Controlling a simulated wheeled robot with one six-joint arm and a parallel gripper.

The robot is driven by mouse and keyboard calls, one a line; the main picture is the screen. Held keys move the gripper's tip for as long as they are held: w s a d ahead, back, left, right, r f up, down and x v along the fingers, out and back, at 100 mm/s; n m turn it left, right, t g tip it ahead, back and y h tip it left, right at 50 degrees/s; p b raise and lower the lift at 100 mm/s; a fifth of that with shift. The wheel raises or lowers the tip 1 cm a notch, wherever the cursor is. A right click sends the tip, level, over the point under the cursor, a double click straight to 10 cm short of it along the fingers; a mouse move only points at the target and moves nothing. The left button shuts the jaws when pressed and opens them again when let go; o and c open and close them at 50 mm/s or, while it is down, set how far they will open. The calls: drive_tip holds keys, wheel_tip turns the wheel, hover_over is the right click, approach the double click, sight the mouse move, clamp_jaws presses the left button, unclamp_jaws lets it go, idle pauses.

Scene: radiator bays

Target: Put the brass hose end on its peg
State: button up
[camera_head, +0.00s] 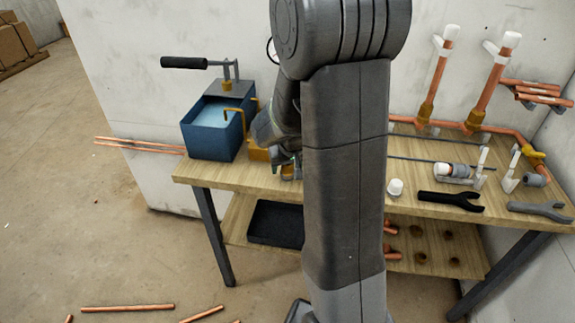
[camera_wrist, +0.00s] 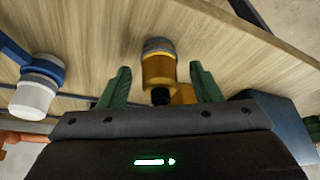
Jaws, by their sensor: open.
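A brass fitting with a grey collar (camera_wrist: 158,68), which looks like the brass hose end, is on the wooden bench in the wrist view. My gripper (camera_wrist: 160,70) has its two green fingers apart, one on each side of the fitting, with gaps visible. Its black lower end sits close to the gripper body. In the head view a brass part (camera_head: 257,153) shows beside the blue tank, next to my gripper, which is mostly hidden behind my arm. I cannot tell which thing is the peg.
The blue water tank (camera_head: 212,130) with its black-handled lever (camera_head: 184,63) stands at the bench's left end. A white cap (camera_head: 395,187), a black wrench (camera_head: 450,200) and a grey wrench (camera_head: 541,210) lie to the right. Copper risers (camera_head: 433,88) stand behind. A black tray (camera_head: 275,223) is on the lower shelf.

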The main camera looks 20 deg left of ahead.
drive_tip(key=v, duration=1.3)
drive_tip(key=shift+r+p, duration=0.25)
drive_tip(key=shift+p, duration=0.2)
drive_tip(key=shift+s+d, duration=0.1)
drive_tip(key=b+x, duration=0.1)
drive_tip(key=x, duration=1.2)
drive_tip(key=shift+f, duration=0.25)
drive_tip(key=shift+r, duration=0.2)
drive_tip(key=p+v, duration=0.1)
drive_tip(key=v, duration=1.3)
drive_tip(key=b+x, duration=0.1)
drive_tip(key=x, duration=1.3)
drive_tip(key=shift+f, duration=0.35)
wheel_tip(320, 180, up, 8)
drive_tip(key=p, duration=0.6)
drive_tip(key=shift+r, duration=0.2)
